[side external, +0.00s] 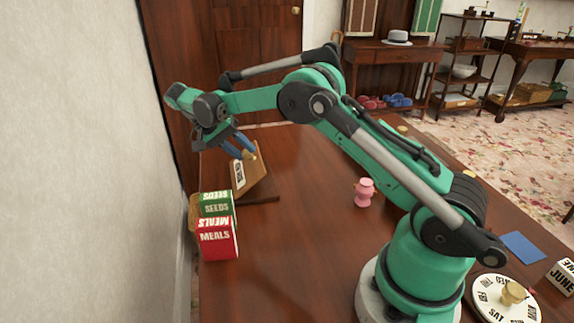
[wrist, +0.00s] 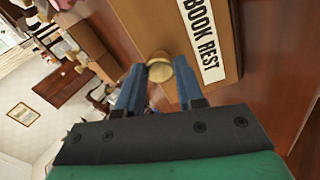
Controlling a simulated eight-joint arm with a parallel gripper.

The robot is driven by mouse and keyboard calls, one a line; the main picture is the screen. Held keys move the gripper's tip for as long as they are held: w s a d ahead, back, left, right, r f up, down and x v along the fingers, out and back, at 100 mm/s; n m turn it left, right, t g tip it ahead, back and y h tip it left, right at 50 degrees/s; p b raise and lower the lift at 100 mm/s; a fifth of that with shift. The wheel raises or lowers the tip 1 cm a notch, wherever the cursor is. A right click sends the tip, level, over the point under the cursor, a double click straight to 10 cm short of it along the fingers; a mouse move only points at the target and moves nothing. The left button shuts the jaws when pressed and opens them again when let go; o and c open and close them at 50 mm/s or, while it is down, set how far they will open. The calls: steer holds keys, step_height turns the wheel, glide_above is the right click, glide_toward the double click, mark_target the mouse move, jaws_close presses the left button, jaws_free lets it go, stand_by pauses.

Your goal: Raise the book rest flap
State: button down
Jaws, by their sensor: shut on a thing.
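The book rest flap (side external: 255,178) is a wooden board with a white label, standing tilted up from the table at the left. In the wrist view the flap (wrist: 226,12) fills the upper right, with its "BOOK REST" label (wrist: 203,38) readable. A round brass-coloured knob (wrist: 160,72) is at the flap's edge. My gripper (side external: 242,150) has its blue fingers at the flap's upper edge. In the wrist view my gripper (wrist: 160,66) is shut on the knob, one finger on each side. The flap's hinge and back are not clearly visible.
A green "SEEDS" box (side external: 216,207) and a red "MEALS" box (side external: 217,242) stand left of the flap, near the wall. A pink cup-like object (side external: 365,192) stands mid-table. A round day dial (side external: 490,296) is at lower right. The table's middle (side external: 300,240) is clear.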

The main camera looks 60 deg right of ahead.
steer(key=c, duration=0.5)
jaws_free()
steer(key=shift+c, duration=0.2)
steer(key=shift+v, duration=2.8)
